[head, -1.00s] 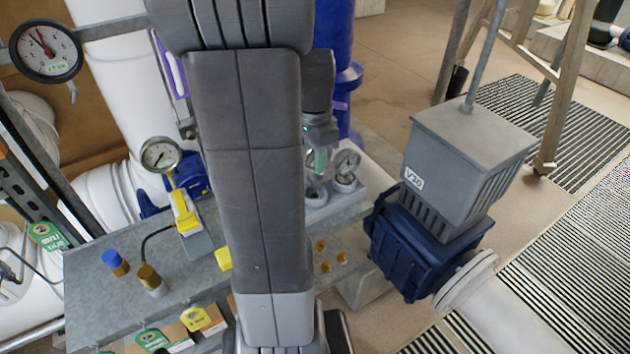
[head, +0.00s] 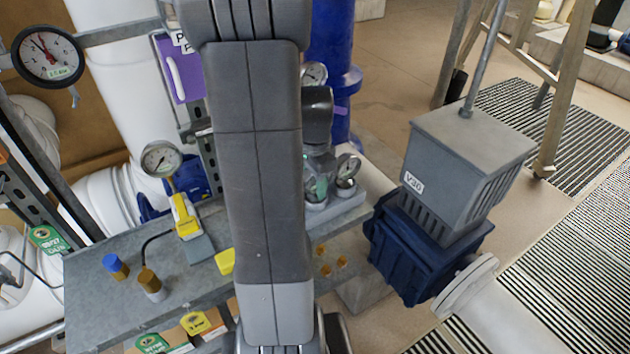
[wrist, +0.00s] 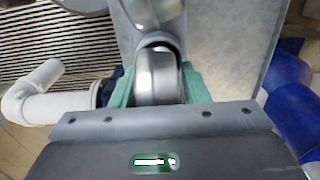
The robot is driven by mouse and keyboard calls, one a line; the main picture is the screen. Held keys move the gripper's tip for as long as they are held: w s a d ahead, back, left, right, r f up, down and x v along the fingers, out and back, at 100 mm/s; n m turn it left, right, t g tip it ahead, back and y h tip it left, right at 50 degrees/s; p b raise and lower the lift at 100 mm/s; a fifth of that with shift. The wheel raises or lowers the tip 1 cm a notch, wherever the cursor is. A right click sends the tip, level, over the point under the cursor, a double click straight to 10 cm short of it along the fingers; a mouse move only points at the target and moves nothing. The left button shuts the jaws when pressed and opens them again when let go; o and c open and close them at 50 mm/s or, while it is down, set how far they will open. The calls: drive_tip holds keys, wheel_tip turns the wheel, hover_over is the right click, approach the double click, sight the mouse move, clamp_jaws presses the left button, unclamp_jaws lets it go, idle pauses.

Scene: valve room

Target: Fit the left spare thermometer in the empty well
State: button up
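My gripper (head: 319,184) is at the block-shaped holder (head: 345,208) on the right end of the shelf, partly hidden by my arm. A round silver thermometer case (wrist: 158,78) lies between its green finger pads (wrist: 197,84) in the wrist view. The pads look very close to the case, but whether they press on it is unclear. This left spare thermometer (head: 314,194) shows only in part in the head view. A second spare thermometer (head: 347,168) with a round dial stands just right of it. I cannot pick out the empty well.
A gauge on a yellow body (head: 183,212), a blue-capped fitting (head: 115,264) and a brass fitting (head: 150,283) stand on the grey shelf (head: 100,310). A blue pipe (head: 335,45) rises behind. A blue valve box (head: 415,255) is to the right.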

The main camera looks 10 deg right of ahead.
drive_tip(key=shift+o, duration=0.4)
drive_tip(key=r, duration=1.4)
drive_tip(key=shift+s+d+b, duration=0.1)
drive_tip(key=shift+d+b, duration=0.15)
drive_tip(key=shift+b, duration=0.15)
drive_tip(key=f, duration=1.4)
drive_tip(key=shift+a+p, duration=0.25)
drive_tip(key=shift+p, duration=0.15)
drive_tip(key=shift+r, duration=0.2)
